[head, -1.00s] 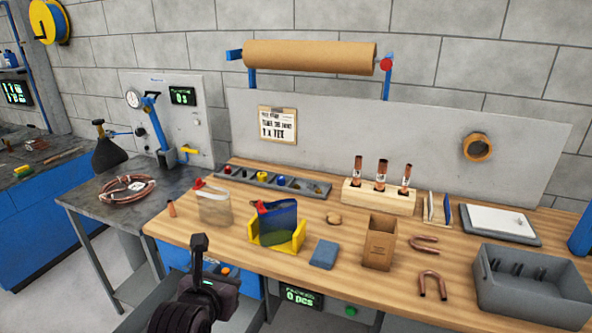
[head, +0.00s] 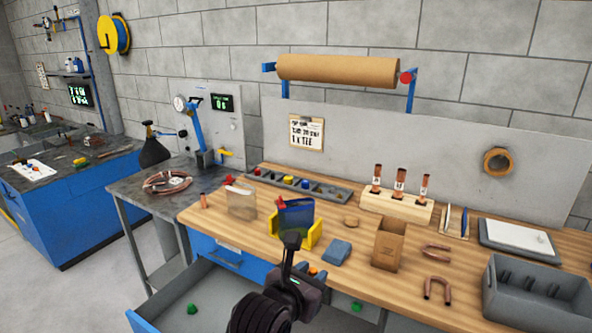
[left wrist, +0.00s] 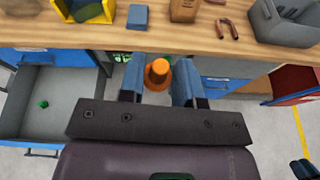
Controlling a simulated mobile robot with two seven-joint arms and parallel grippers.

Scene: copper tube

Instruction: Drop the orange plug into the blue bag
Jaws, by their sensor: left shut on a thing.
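My left gripper (head: 309,268) is shut on the orange plug (head: 313,271), in front of the bench's front edge. The left wrist view shows the plug (left wrist: 158,73) between the two blue-grey fingers (left wrist: 158,85). The blue bag (head: 297,214) stands upright in a yellow holder (head: 314,232) on the bench, behind the gripper. Part of my arm hides the holder's lower front in the head view. The holder also shows at the top left of the left wrist view (left wrist: 88,14). My right gripper is not in view.
A clear bag (head: 241,204) with a red top stands left of the blue bag. A blue block (head: 337,252) and a brown box (head: 389,245) stand to the right. An open drawer (head: 160,309) holding a green piece (head: 192,309) juts out at lower left.

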